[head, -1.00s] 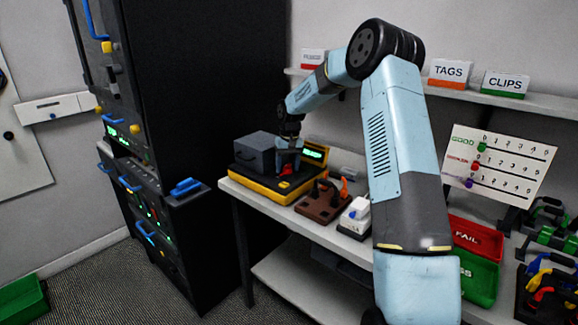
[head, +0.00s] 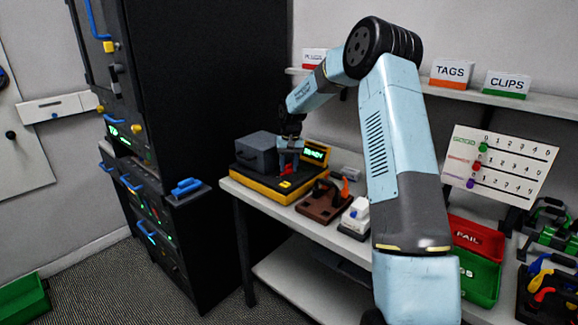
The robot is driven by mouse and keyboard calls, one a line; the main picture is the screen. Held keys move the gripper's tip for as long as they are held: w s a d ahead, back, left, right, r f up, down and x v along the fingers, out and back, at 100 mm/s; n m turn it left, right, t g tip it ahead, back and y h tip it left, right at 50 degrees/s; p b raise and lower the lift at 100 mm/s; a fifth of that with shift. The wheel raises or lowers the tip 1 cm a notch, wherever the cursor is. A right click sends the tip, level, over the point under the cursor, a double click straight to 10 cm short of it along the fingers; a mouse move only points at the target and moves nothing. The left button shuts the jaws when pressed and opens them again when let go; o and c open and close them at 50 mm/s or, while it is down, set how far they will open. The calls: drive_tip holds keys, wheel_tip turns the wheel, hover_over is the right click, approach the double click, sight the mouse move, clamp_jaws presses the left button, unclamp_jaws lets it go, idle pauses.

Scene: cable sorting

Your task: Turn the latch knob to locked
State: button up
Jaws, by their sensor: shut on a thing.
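The tester box stands on the bench with a yellow base (head: 262,188), a dark top plate and a grey block (head: 257,150). A small red part, which looks like the latch knob (head: 287,170), sits on the plate right of the grey block. My gripper (head: 289,163) points down over it and is shut on it. The fingers hide much of the knob, so its exact angle is hard to tell. A small yellow mark (head: 285,184) shows in front of the knob. A lit display (head: 314,153) behind it appears to read READY.
A brown fixture with an orange lever (head: 323,201) and a white device (head: 354,217) stand close by on the bench. Red FAIL (head: 474,238) and green bins (head: 478,272) are at right. A black cabinet (head: 205,100) stands left; a shelf with signs is behind.

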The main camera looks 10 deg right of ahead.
drive_tip(key=m, duration=0.4)
drive_tip(key=shift+d, duration=0.1)
drive_tip(key=m, duration=0.4)
drive_tip(key=shift+m, duration=0.3)
drive_tip(key=m, duration=0.5)
drive_tip(key=shift+s+t, duration=0.1)
drive_tip(key=shift+t, duration=0.2)
drive_tip(key=shift+a+m+h, duration=0.25)
drive_tip(key=shift+m+h, duration=0.05)
drive_tip(key=shift+m, duration=1.3)
drive_tip(key=shift+a, duration=0.1)
drive_tip(key=o, duration=1)
